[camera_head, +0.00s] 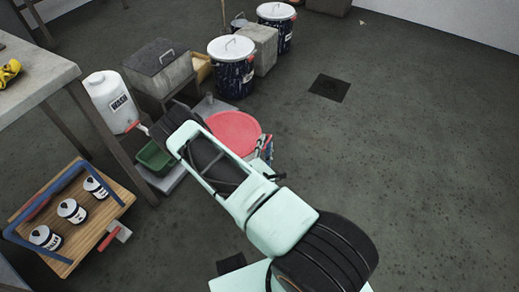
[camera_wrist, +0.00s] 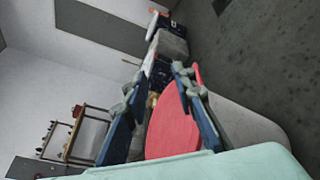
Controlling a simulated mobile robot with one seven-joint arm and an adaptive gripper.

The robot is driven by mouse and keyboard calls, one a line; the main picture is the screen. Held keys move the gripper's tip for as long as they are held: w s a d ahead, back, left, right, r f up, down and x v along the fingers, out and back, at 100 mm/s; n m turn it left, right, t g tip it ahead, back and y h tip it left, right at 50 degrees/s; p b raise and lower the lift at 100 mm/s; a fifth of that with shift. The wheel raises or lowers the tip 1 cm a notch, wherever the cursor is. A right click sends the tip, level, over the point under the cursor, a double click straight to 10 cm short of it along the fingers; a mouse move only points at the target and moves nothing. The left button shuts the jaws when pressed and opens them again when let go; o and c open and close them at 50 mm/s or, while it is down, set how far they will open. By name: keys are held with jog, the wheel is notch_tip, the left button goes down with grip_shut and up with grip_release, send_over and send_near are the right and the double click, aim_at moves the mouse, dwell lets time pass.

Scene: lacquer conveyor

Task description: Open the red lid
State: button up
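The red lid (camera_head: 234,130) is a flat round disc in the middle of the head view, partly covered by my arm. Its left and lower parts are hidden there. In the wrist view the red lid (camera_wrist: 172,132) lies between and beyond my fingers, with its lower edge cut off by my own pale green housing.
Dark paint-splashed drums (camera_head: 232,75) with white lids stand behind the red lid, beside grey boxes (camera_head: 158,68). A white WASH jug (camera_head: 110,101), a green tray (camera_head: 155,158) and a wooden tray of cans (camera_head: 80,235) are left. The floor (camera_head: 430,150) at right is clear.

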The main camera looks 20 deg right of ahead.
notch_tip(320, 180, down, 6)
jog(key=s+a+f+m+y+b, duration=0.1)
jog(key=s, duration=0.2)
jog(key=shift+r+b+x, duration=0.1)
jog(key=shift+b+x, duration=0.75)
jog(key=shift+x, duration=1.9)
jog(key=shift+r+b+x, duration=0.15)
jog(key=shift+b+x, duration=0.65)
jog(key=shift+x, duration=1.95)
jog(key=shift+w+a, duration=0.1)
jog(key=shift+c, duration=0.3)
grip_shut()
